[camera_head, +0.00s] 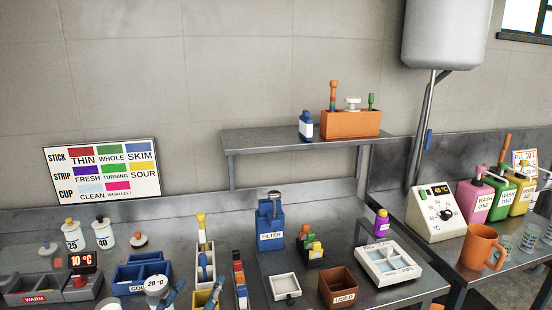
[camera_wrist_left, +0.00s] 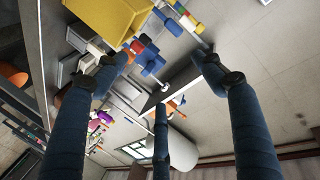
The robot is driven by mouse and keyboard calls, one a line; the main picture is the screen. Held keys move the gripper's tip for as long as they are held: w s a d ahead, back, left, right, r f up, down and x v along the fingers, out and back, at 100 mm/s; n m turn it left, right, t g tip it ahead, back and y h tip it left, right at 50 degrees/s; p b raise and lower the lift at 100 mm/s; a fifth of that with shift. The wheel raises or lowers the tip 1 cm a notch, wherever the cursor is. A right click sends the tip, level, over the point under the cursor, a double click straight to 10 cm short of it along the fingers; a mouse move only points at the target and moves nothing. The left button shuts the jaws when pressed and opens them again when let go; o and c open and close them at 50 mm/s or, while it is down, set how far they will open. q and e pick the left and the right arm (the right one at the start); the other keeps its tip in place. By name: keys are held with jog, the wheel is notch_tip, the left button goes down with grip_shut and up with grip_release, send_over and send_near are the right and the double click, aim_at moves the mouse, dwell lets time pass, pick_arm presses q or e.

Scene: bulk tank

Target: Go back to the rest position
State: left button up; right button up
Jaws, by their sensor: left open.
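My left gripper (camera_wrist_left: 160,76) shows in the left wrist view with three dark blue fingers spread apart and nothing between them. In the head view only its blue fingertips (camera_head: 193,293) seem to show at the bottom edge, near the thermometer dial and the narrow tray of sticks; the rest is out of frame. My right gripper is in neither view. The rest position has no mark that I can see.
A raised shelf (camera_head: 290,139) holds an orange caddy (camera_head: 351,124). An orange mug (camera_head: 481,247) and pump bottles stand right. Space above the bench is free.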

pick_arm(q)
jog(key=s+a+f+n+g+y, duration=0.1)
jog(key=s+a+f+g, duration=0.15)
jog(key=s+f, duration=0.4)
jog(key=s+a+f+n+g+y, duration=0.15)
jog(key=s+f+g, duration=0.25)
jog(key=f, duration=0.5)
jog(key=s+f+g+h, duration=0.1)
jog(key=s+f+g, duration=0.25)
jog(key=s, duration=0.45)
jog(key=s+f+g, duration=0.2)
jog(key=s+f, duration=0.3)
jog(key=s, duration=0.3)
notch_tip(320, 180, down, 26)
jog(key=s+g, duration=0.2)
jog(key=s+a+f, duration=0.2)
jog(key=s+f, duration=0.6)
jog(key=s, duration=0.1)
jog(key=s+a+f+g, duration=0.1)
jog(key=s+f, duration=0.7)
jog(key=f, duration=0.1)
jog(key=shift+s+a, duration=0.4)
dwell(1.4)
